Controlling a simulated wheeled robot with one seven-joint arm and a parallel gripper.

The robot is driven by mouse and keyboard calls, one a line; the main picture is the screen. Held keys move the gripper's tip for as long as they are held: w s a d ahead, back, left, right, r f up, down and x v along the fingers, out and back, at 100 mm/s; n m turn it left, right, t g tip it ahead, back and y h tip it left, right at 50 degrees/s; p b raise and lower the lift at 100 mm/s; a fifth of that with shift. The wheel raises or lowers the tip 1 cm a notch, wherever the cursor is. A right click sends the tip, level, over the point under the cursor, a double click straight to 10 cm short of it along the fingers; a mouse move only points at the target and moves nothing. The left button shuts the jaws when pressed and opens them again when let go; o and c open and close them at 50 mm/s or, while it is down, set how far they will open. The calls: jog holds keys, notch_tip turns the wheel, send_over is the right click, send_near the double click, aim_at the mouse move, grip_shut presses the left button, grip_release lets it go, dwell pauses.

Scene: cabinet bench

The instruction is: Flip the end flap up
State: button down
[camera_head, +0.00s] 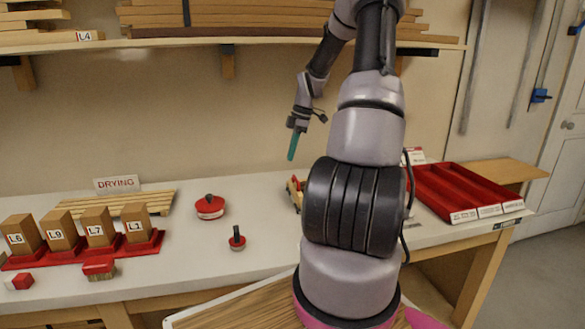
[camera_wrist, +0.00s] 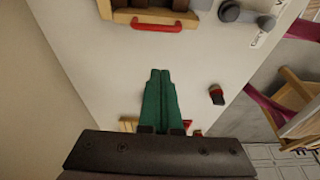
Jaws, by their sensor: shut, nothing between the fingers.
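My gripper (camera_head: 292,158) has green fingers that are shut together and empty. It hangs above the back of the white bench (camera_head: 180,265), pointing down. In the wrist view my gripper (camera_wrist: 160,72) shows its fingers side by side over the bench top. My arm hides part of the bench's middle.
A red divided tray (camera_head: 465,190) sits at the right. Blocks in a red holder (camera_head: 150,246), a red round pot (camera_head: 209,207) and a small knobbed tool (camera_head: 237,239) stand at the left. A loaded shelf (camera_head: 140,42) runs above.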

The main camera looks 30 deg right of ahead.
jog(key=shift+d+v, duration=0.1)
jog(key=shift+v, duration=1.05)
jog(key=shift+d+v, duration=0.15)
jog(key=shift+v, duration=1.05)
jog(key=shift+s, duration=0.1)
jog(key=s+a+r+m+t+h, duration=0.1)
jog(key=s+a+r+m, duration=0.4)
jog(key=a+r, duration=0.25)
jog(key=s+a+r+m+t+h, duration=0.1)
jog(key=s+a+r+m+h, duration=0.1)
jog(key=s+a+r+m, duration=0.4)
jog(key=s+a+r+m+t+y, duration=0.1)
jog(key=s+a+r+m+t, duration=0.1)
jog(key=s+a+r+m, duration=0.1)
jog(key=s+a+r+m+t+y, duration=0.1)
jog(key=s+a+r+m, duration=0.3)
jog(key=s, duration=0.6)
jog(key=a+m+t, duration=0.1)
jog(key=a, duration=0.1)
jog(key=shift+s+a, duration=0.35)
